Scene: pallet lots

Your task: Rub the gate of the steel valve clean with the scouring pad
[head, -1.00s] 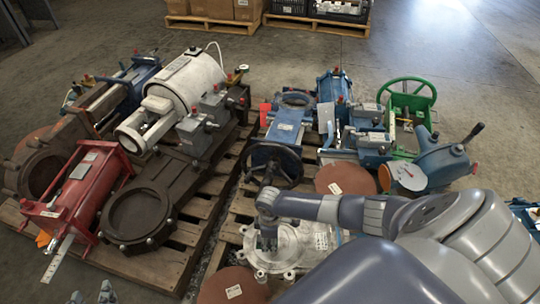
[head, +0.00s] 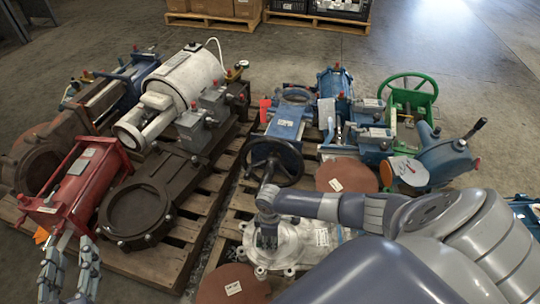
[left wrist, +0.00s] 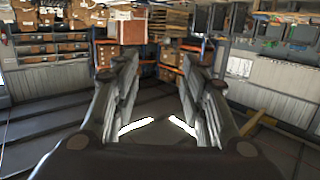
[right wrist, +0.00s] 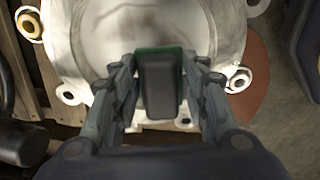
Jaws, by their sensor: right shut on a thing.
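The steel valve (head: 292,236) lies flat on the right-hand pallet, its pale round gate (right wrist: 125,28) facing up in the right wrist view. My right gripper (head: 267,240) points down over the valve. Its fingers are shut on the scouring pad (right wrist: 158,88), a dark block with a green edge. The pad is over the near part of the gate; its underside is hidden, so contact cannot be told. My left gripper (head: 68,268) is raised at the lower left of the head view, near the red valve. Its fingers (left wrist: 158,75) are apart and empty.
A red valve (head: 88,180) and a brown valve (head: 135,212) lie on the left pallet. A black handwheel (head: 272,160) stands behind the steel valve. Reddish discs lie nearby (head: 345,175) and at the front (head: 232,286). Open floor lies beyond the pallets.

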